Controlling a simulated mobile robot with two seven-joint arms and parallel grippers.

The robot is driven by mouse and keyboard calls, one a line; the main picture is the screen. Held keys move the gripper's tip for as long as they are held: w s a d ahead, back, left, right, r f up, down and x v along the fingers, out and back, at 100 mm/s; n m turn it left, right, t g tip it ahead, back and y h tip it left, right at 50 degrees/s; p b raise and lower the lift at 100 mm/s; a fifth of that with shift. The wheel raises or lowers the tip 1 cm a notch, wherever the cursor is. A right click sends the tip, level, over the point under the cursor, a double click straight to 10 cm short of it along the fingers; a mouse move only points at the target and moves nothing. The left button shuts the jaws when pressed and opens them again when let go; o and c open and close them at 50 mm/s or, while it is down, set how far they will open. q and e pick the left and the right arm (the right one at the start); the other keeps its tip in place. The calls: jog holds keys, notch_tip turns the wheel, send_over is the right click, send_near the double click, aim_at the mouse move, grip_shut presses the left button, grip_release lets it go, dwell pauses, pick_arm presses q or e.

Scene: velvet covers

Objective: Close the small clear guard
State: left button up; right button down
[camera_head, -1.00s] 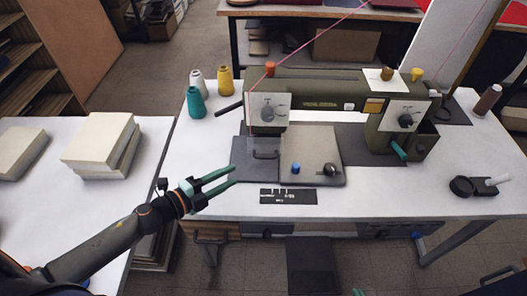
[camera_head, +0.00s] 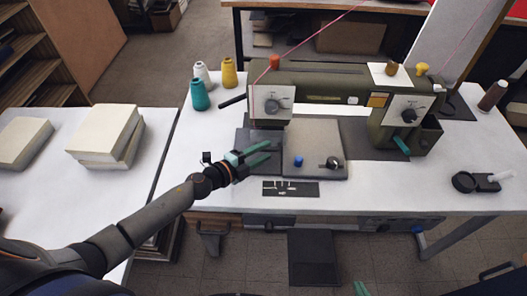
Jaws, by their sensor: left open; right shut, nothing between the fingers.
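The green sewing machine (camera_head: 318,85) stands on the white table. The small clear guard (camera_head: 266,133) is hard to make out. It shows only as a faint pane below the machine's left head, partly hidden by my gripper, and I cannot tell its exact angle. My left gripper (camera_head: 268,151) is open, its two green fingers pointing right, over the dark plate under the needle head and close to the guard. Whether it touches the guard is unclear. My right gripper (camera_head: 361,288) shows only as green fingertips at the bottom edge, shut and empty, far from the machine.
A beige plate (camera_head: 314,145) with a blue knob (camera_head: 298,162) and a dark knob lies right of the guard. A black strip of small parts (camera_head: 291,189) lies in front. Thread spools (camera_head: 200,95) stand at the back left. A black magnifier-like tool (camera_head: 465,182) lies far right.

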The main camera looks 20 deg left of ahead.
pick_arm(q)
jog(key=shift+w+d, duration=0.1)
jog(key=shift+w, duration=0.1)
grip_shut()
dwell(0.3)
